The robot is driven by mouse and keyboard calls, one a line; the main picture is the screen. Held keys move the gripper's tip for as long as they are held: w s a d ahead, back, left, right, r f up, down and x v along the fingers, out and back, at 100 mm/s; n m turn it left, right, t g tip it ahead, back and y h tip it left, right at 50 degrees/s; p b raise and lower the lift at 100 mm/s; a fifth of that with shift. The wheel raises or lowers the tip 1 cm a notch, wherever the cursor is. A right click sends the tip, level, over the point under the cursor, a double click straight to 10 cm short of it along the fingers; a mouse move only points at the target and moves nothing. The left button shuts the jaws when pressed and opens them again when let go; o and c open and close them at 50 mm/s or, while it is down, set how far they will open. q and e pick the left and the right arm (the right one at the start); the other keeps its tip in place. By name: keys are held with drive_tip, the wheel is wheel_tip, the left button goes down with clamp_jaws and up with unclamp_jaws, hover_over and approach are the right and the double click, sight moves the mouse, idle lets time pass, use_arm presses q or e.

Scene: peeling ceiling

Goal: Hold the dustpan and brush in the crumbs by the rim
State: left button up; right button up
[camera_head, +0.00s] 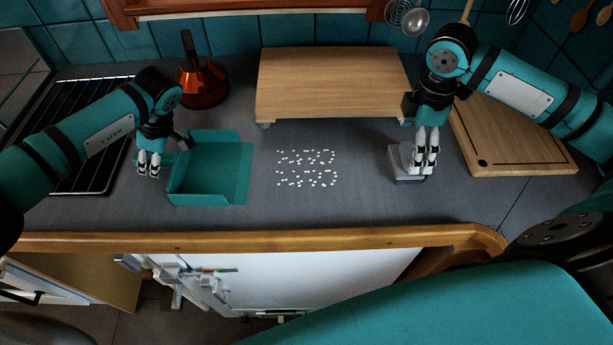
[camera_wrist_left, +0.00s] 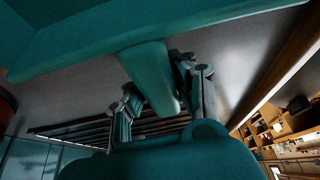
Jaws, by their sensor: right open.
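The teal dustpan (camera_head: 207,190) lies on the grey counter at left, with its handle toward my left gripper (camera_head: 148,170). In the left wrist view the handle (camera_wrist_left: 152,75) lies between the fingers of my left gripper (camera_wrist_left: 165,90). Whether both fingers press on it cannot be told. White crumbs (camera_head: 308,171) lie in a loose patch right of the dustpan. A grey block, apparently the brush (camera_head: 401,165), stands on the counter right of the crumbs. My right gripper (camera_head: 425,172) is open, pointing down at the block's right side and partly hiding it. Contact there is unclear.
A raised wooden board (camera_head: 330,85) stands behind the crumbs. A cutting board (camera_head: 515,140) lies at right. An orange-red container (camera_head: 202,85) stands behind the dustpan, and a black rack (camera_head: 85,110) is at left. The wooden counter edge (camera_head: 270,241) runs in front.

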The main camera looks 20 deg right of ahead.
sight(410, 152)
drive_tip(key=shift+f, duration=1.9)
drive_tip(key=c, duration=1.6)
drive_tip(key=shift+r, duration=3.05)
drive_tip(key=w+a+n, duration=0.1)
drive_tip(key=a+n, duration=0.4)
drive_tip(key=n, duration=0.1)
drive_tip(key=w+a+r+n, duration=0.1)
drive_tip(key=a+n, duration=0.3)
drive_tip(key=n, duration=0.2)
drive_tip(key=w+a+r+n, duration=0.1)
drive_tip(key=w+a+n, duration=0.1)
drive_tip(key=a+n, duration=0.3)
drive_tip(key=shift+a+n, duration=0.35)
drive_tip(key=shift+n, duration=0.15)
